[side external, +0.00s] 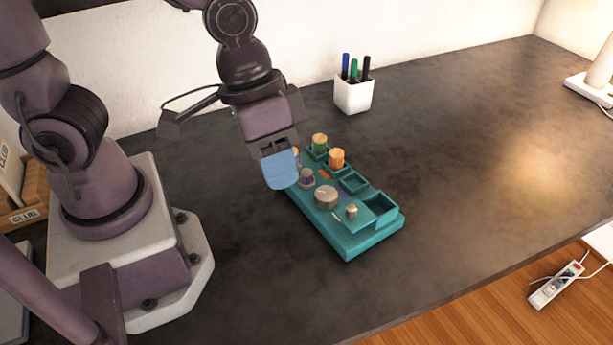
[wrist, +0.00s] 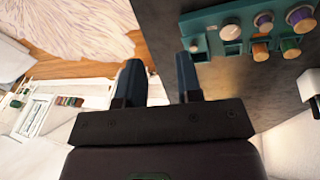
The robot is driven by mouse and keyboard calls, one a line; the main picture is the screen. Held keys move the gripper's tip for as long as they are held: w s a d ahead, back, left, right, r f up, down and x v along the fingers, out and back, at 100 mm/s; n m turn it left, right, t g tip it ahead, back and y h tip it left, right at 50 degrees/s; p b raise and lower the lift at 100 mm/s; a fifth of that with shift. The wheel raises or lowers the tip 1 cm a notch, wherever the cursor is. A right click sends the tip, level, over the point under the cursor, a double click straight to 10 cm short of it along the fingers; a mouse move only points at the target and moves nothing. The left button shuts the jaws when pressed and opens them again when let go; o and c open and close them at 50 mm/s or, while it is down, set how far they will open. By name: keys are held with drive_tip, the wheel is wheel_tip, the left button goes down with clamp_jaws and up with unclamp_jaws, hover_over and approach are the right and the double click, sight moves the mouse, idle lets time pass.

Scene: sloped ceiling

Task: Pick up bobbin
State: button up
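A teal tray (side external: 345,243) lies on the dark worktop and holds several spool-like bobbins. An orange-topped bobbin with green (side external: 319,141) and another orange-topped bobbin (side external: 337,158) stand at its far end. A grey and purple bobbin (side external: 306,177) stands nearer my gripper. My gripper (side external: 280,172) is above the tray's left edge, partly hiding another orange piece. In the wrist view its two dark fingers (wrist: 158,75) are apart with nothing between them. The tray (wrist: 210,20) shows there at upper right, with purple-wound (wrist: 263,20) and wooden (wrist: 260,51) bobbins, clear of the fingers.
A large round grey knob (side external: 326,196) and a small tan-topped piece (side external: 351,211) sit on the tray. A white pen cup (side external: 353,94) stands behind it. The worktop (side external: 460,150) to the right is clear. A power strip (side external: 556,284) lies beyond the front edge.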

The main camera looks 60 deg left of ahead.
drive_tip(key=d+f+n, duration=0.2)
drive_tip(key=d+f, duration=0.3)
drive_tip(key=f, duration=0.2)
drive_tip(key=a+f+n+t+y, duration=0.1)
drive_tip(key=f, duration=0.2)
drive_tip(key=a+f+n+t+y, duration=0.1)
drive_tip(key=f+n+y, duration=0.1)
drive_tip(key=f, duration=0.1)
drive_tip(key=w+a+f+n+t+y, duration=0.1)
drive_tip(key=a+f+n+t+y, duration=0.1)
drive_tip(key=f, duration=0.2)
drive_tip(key=shift+w, duration=0.1)
drive_tip(key=a+r+n+t+y, duration=0.2)
drive_tip(key=a+y, duration=0.2)
drive_tip(key=a, duration=0.1)
drive_tip(key=n+t+y, duration=0.1)
drive_tip(key=n+y, duration=0.1)
approach(306, 173)
drive_tip(key=w+a, duration=0.2)
drive_tip(key=shift+s+d+f+x, duration=0.1)
drive_tip(key=shift+f+x, duration=0.1)
drive_tip(key=shift+x, duration=0.85)
drive_tip(key=shift+s+d+f+x, duration=0.1)
drive_tip(key=shift+f+x, duration=0.1)
drive_tip(key=shift+x, duration=0.85)
drive_tip(key=shift+s+d+f+x, duration=0.1)
drive_tip(key=shift+f+x, duration=0.15)
drive_tip(key=shift+x, duration=0.8)
drive_tip(key=shift+w, duration=0.1)
drive_tip(key=shift+c, duration=0.5)
